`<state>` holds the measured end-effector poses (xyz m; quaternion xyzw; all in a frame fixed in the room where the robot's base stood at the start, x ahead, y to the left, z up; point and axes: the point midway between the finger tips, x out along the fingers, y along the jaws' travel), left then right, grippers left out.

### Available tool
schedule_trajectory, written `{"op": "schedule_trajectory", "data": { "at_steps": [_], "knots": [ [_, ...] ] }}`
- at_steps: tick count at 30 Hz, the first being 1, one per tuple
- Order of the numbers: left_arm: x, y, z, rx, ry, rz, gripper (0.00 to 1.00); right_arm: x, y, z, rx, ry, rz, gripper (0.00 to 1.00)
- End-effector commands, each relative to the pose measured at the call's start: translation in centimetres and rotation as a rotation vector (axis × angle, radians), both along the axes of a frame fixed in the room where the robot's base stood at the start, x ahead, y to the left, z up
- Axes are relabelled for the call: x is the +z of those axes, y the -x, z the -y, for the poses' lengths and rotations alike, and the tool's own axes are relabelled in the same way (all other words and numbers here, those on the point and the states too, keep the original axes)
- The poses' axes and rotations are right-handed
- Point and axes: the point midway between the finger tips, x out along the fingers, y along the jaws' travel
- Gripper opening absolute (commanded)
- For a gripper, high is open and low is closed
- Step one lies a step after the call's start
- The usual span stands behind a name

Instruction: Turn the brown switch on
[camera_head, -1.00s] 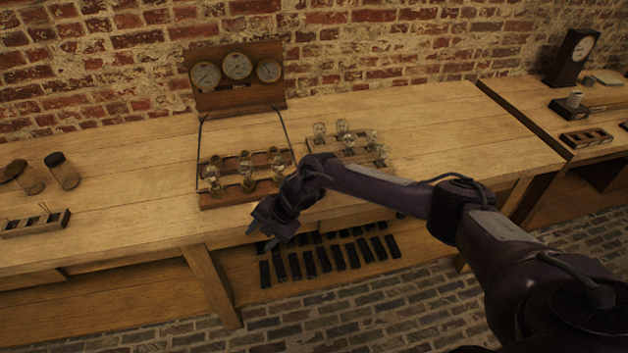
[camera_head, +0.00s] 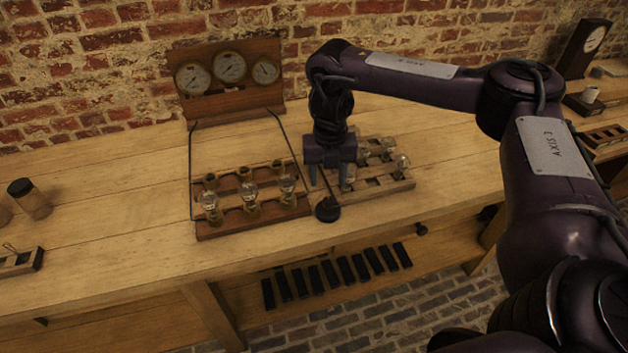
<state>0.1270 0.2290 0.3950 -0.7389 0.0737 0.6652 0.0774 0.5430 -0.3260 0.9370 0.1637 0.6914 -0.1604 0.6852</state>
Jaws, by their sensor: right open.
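A small dark brown round piece (camera_head: 327,210), which looks like the switch, sits near the front edge of the bench, between two wooden racks. A thin dark rod rises from it, tilted left, toward my right gripper. My right gripper (camera_head: 328,174) points down just above and behind the round piece, with its fingers apart. The rod's upper part shows between the fingers; whether they touch it I cannot tell. My left gripper is out of view.
The left rack (camera_head: 250,221) holds several glass bulbs, with a gauge panel (camera_head: 229,72) behind it. The right rack (camera_head: 393,190), also with bulbs, is partly hidden by my gripper. A jar (camera_head: 30,199) stands far left. Bare bench lies between.

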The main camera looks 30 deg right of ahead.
Motion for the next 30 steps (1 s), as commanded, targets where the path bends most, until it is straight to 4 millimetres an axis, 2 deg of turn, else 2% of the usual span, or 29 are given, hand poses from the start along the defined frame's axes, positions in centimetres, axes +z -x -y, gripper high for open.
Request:
{"op": "schedule_trajectory", "data": {
  "at_steps": [3,5,9,12,15,19,25,29,30],
  "knots": [
    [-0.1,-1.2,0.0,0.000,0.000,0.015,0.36,-0.2,0.2,0.3,0.002,0.007,-0.004,0.48],
    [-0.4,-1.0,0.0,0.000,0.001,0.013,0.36,-0.8,0.3,0.3,0.002,0.007,-0.007,0.48],
    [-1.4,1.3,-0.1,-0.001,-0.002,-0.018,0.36,-3.1,0.4,0.3,0.001,0.006,-0.008,0.48],
    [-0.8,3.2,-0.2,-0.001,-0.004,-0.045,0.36,-4.2,0.3,0.4,0.001,0.008,-0.008,0.48],
    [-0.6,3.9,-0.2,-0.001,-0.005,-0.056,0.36,-5.7,0.3,0.3,0.001,0.008,-0.006,0.48],
    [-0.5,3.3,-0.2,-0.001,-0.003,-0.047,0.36,-7.0,0.3,0.3,0.001,0.007,-0.006,0.48],
    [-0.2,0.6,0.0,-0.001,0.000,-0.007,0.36,-7.6,0.2,0.3,0.001,0.007,-0.002,0.48],
    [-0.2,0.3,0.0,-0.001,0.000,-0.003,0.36,-7.6,0.2,0.3,0.001,0.006,-0.003,0.48],
    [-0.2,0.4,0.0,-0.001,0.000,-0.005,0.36,-7.6,0.3,0.3,0.001,0.006,-0.003,0.45]
  ]
}}
